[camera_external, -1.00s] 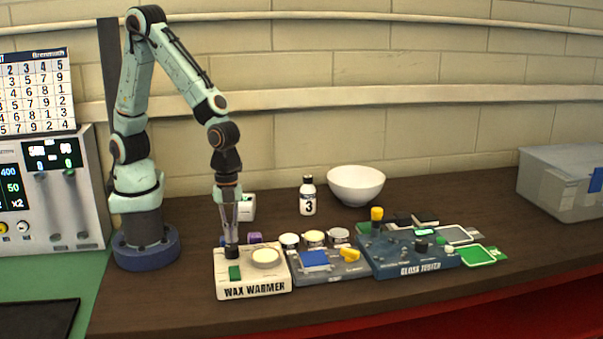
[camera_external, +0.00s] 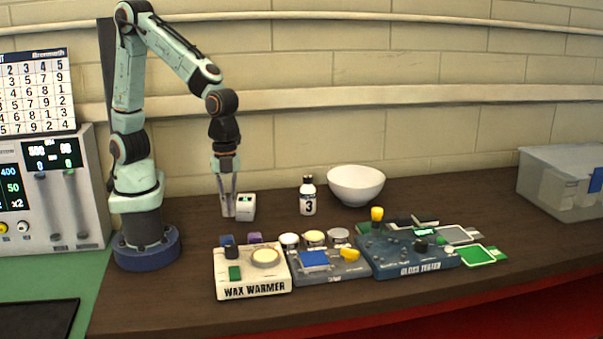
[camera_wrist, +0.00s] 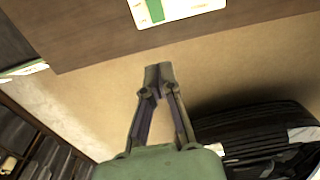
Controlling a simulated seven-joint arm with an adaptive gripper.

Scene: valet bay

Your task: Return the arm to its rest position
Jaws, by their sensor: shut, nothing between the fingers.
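My gripper (camera_external: 228,214) is shut and empty. In the external view it points down above the wooden bench, behind the wax warmer (camera_external: 252,284) and just left of a small white box (camera_external: 246,206). I cannot tell whether it touches the box. In the wrist view the gripper's fingers (camera_wrist: 158,72) meet at their tips with nothing between them. My arm rises from its blue base at the left and bends over to the right.
The blue-grey tray (camera_external: 335,275) and gloss tester (camera_external: 415,262) stand right of the warmer. A bottle marked 3 (camera_external: 308,199) and a white bowl (camera_external: 356,186) stand behind them. A clear bin (camera_external: 560,190) is at far right. A control unit (camera_external: 50,200) stands at left.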

